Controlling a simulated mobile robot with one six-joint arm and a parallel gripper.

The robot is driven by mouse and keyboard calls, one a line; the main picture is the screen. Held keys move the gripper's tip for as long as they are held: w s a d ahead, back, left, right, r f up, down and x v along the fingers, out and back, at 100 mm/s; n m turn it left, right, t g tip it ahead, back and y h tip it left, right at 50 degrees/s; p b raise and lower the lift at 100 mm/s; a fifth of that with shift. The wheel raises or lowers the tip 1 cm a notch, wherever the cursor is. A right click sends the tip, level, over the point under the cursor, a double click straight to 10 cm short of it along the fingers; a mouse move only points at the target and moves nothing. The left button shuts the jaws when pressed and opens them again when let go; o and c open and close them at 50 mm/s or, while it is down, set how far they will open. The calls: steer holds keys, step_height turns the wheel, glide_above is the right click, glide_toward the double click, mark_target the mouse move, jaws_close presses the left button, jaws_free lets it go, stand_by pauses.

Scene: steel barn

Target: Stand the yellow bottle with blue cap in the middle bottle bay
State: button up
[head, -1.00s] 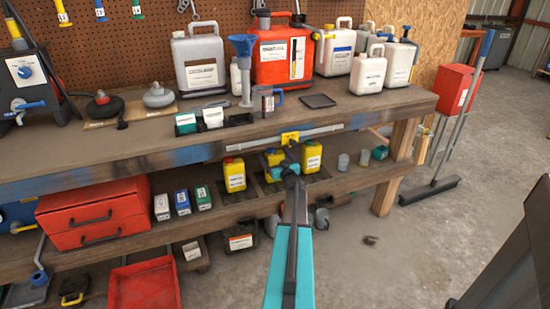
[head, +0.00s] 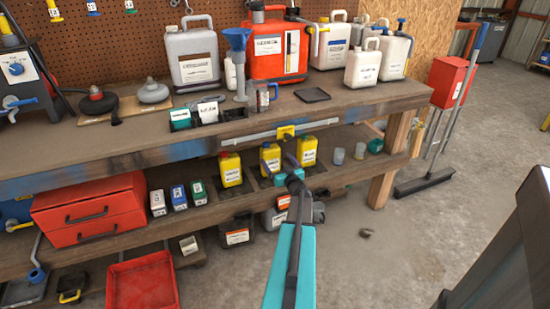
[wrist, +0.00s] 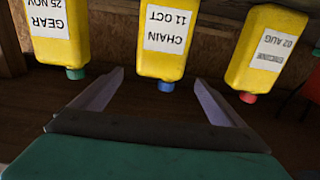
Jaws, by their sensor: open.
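The yellow bottle with blue cap (head: 271,158) stands upright on the lower shelf in the middle bottle bay, between two other yellow bottles. In the wrist view, which is upside down, this bottle (wrist: 165,40) reads "CHAIN 11 OCT" and its blue cap points down in the picture. My gripper (wrist: 160,82) is open, with its fingers spread either side of the cap's line of sight and no bottle visibly held. In the head view my gripper (head: 284,172) is in front of the bottle and hides part of its lower side.
A red-capped yellow bottle (head: 231,170) stands left and a green-capped one (head: 308,151) right. The workbench top (head: 340,115) overhangs the shelf, with a metal rail (head: 250,138) along its front. Small cups (head: 338,156) stand farther right. Floor (head: 400,240) in front is mostly clear.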

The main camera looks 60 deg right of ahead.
steer(key=shift+v, duration=1.55)
